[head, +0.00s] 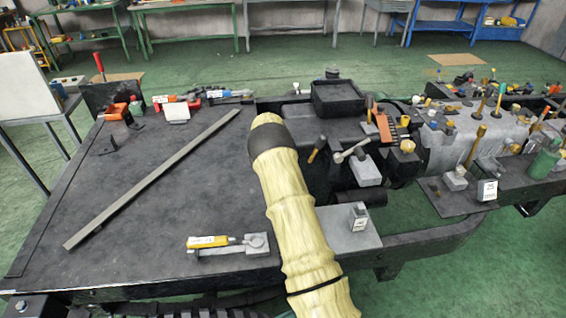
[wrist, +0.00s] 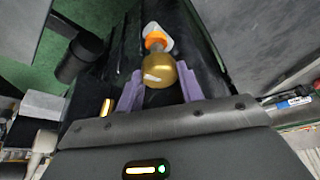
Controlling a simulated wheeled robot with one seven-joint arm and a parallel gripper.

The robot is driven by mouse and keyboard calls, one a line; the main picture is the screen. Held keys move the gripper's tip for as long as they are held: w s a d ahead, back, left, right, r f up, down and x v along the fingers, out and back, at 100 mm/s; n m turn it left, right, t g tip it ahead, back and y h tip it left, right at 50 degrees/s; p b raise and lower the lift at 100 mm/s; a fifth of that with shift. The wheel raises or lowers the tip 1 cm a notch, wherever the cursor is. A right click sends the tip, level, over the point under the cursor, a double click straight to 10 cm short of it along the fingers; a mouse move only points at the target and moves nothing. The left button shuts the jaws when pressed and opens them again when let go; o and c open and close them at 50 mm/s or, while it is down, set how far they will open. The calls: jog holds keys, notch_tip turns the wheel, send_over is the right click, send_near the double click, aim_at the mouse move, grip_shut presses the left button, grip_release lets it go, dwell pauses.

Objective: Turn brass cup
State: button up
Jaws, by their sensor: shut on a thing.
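The brass cup (wrist: 158,66) is a round gold-coloured piece with a pale highlight, in the upper middle of the wrist view. My gripper (wrist: 160,80) has its two purple fingers on either side of the cup and is shut on it. An orange ring (wrist: 155,39) and a white piece (wrist: 157,29) show just beyond the cup. In the head view, my pale yellow arm crosses the middle. I cannot make out my gripper or the held cup there. The cup's underside and any turn of it cannot be told.
A long metal bar (head: 152,180) lies across the dark bench (head: 110,185). A yellow-labelled tool (head: 208,242) sits near its front edge. Levers, a black box (head: 338,97) and a brass-coloured knob (head: 407,146) crowd the right of my arm. The bench's left middle is mostly clear.

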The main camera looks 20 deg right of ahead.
jog(key=o, duration=1)
jog(key=shift+r, duration=0.15)
